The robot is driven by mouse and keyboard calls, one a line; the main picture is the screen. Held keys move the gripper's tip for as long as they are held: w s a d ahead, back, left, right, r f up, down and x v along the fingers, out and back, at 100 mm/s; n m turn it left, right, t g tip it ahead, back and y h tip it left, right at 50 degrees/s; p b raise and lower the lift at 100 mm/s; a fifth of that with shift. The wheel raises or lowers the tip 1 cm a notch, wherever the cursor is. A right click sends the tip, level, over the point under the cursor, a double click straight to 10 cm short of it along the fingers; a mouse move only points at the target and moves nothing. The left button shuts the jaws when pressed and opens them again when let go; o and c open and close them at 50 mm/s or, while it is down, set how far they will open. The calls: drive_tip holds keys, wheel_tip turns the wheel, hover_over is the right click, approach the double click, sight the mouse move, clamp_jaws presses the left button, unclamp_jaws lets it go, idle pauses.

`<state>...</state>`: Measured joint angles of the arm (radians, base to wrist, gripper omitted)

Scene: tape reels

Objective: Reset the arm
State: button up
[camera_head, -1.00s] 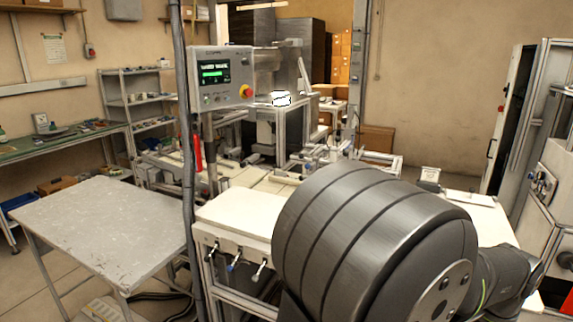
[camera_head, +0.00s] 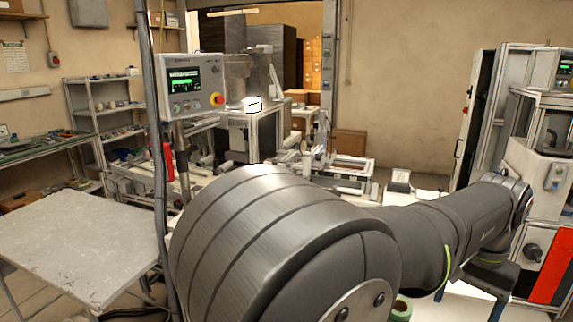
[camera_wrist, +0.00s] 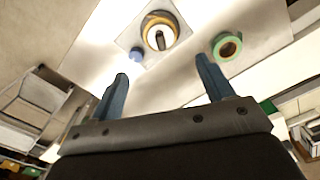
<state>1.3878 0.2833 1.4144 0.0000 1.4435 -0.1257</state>
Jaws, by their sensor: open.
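My gripper (camera_wrist: 160,86) shows in the wrist view with its two blue-grey fingers spread wide and nothing between them. It is above a white work table (camera_wrist: 165,92). A green tape reel (camera_wrist: 227,46) lies on the table past the right finger. A tan ring-shaped reel (camera_wrist: 160,28) sits around a dark upright post on a pale plate, beyond the gap between the fingers. A small blue round part (camera_wrist: 137,54) is at that plate's corner. In the head view, the green reel (camera_head: 401,307) shows partly behind my arm, and my gripper is not visible.
A grey metal table (camera_head: 80,240) stands at the left. A control panel (camera_head: 190,86) on a post is behind my arm. A machine cabinet (camera_head: 545,160) stands close to my arm at the right. A metal frame fixture (camera_head: 340,172) is at the back.

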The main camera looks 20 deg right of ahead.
wheel_tip(320, 180, up, 5)
wheel_tip(320, 180, down, 17)
drive_tip(key=shift+f, duration=0.2)
drive_tip(key=m, duration=0.5)
drive_tip(key=shift+r, duration=0.15)
wheel_tip(320, 180, up, 18)
wheel_tip(320, 180, down, 6)
drive_tip(key=a+n+h, duration=0.1)
drive_tip(key=n, duration=0.2)
drive_tip(key=shift+s+a+h, duration=0.2)
drive_tip(key=shift+h, duration=0.2)
